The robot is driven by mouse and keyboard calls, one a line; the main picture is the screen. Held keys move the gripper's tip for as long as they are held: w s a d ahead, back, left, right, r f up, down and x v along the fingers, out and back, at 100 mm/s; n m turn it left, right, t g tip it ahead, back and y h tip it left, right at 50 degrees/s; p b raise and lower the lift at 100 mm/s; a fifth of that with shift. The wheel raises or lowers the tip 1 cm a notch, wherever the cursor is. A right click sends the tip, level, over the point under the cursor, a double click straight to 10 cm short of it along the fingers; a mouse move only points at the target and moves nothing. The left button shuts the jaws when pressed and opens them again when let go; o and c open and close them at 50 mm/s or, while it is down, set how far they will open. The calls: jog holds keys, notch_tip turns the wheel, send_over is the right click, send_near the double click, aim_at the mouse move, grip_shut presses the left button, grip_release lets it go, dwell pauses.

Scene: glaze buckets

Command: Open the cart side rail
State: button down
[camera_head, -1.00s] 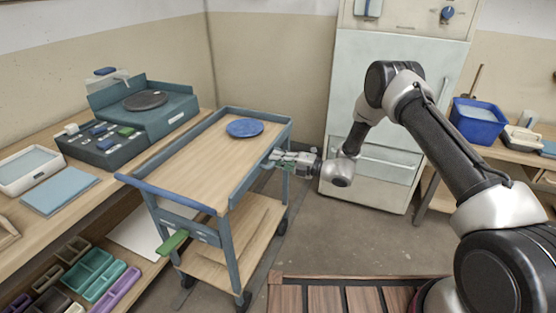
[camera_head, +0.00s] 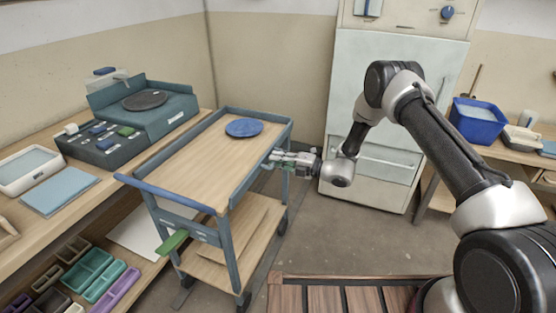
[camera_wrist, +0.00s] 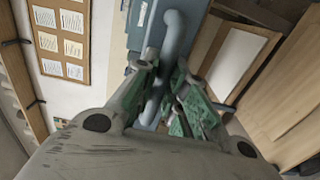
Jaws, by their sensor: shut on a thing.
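The cart (camera_head: 182,167) has a pale wooden top with blue-grey rails and stands in the middle of the head view. Its right side rail (camera_head: 246,182) is up along the top's edge. My gripper (camera_head: 272,160) is at the outer face of this rail, toward its far end. In the wrist view my gripper (camera_wrist: 166,80) has its green-padded fingers shut around a blue-grey bent bar (camera_wrist: 172,40) on the cart. The exact contact is partly hidden by the fingers.
A blue plate (camera_head: 244,128) lies on the cart top. A workbench (camera_head: 110,178) runs along the left. A pale cabinet (camera_head: 385,110) stands behind my arm. Open floor lies right of the cart.

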aim_at(268, 156)
jog(key=shift+s+f, duration=0.25)
jog(key=shift+f, duration=0.2)
jog(key=t+y, duration=0.1)
jog(key=y, duration=0.1)
jog(key=f+y, duration=0.1)
jog(key=y, duration=0.1)
jog(key=d+f+t+y, duration=0.1)
jog(key=y, duration=0.1)
jog(key=shift+t+y, duration=0.3)
jog(key=shift+y, duration=0.1)
dwell(0.5)
jog(key=c, duration=1.5)
grip_release()
jog(key=shift+o, duration=0.2)
